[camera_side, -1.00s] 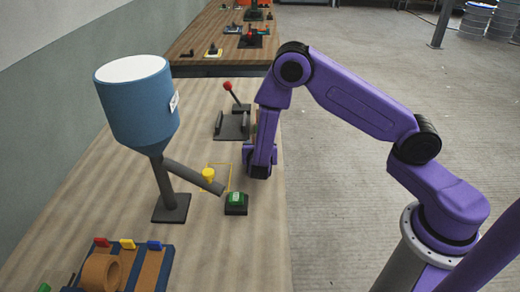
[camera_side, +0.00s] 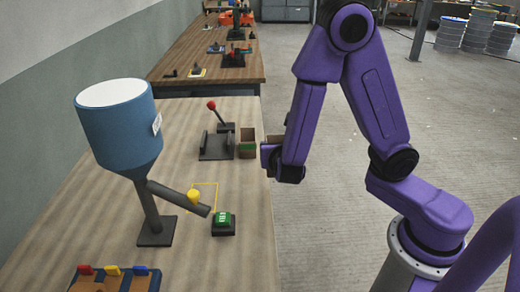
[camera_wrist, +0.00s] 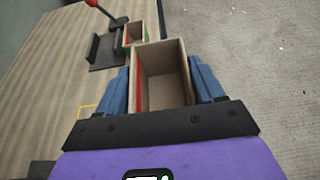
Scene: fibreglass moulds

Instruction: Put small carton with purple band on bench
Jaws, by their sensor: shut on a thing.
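My gripper (camera_side: 283,163) hangs at the right edge of the bench (camera_side: 190,245). In the wrist view its blue fingers (camera_wrist: 163,88) are shut on the sides of an open-topped, empty-looking brown carton (camera_wrist: 162,47). A red strip shows along the carton's left side; no purple band can be made out, and its outer faces are mostly hidden by the fingers. In the side view only a little of this carton (camera_side: 273,140) shows behind my gripper. A second open carton (camera_side: 247,143), with a green band, stands on the bench just left of it.
A dark fixture with a red-knobbed lever (camera_side: 216,152) stands left of the second carton. Nearer are a green button box (camera_side: 223,222), a yellow outline frame (camera_side: 216,190) and a blue hopper (camera_side: 120,130) with a chute. Bare bench lies between the fixture and the frame.

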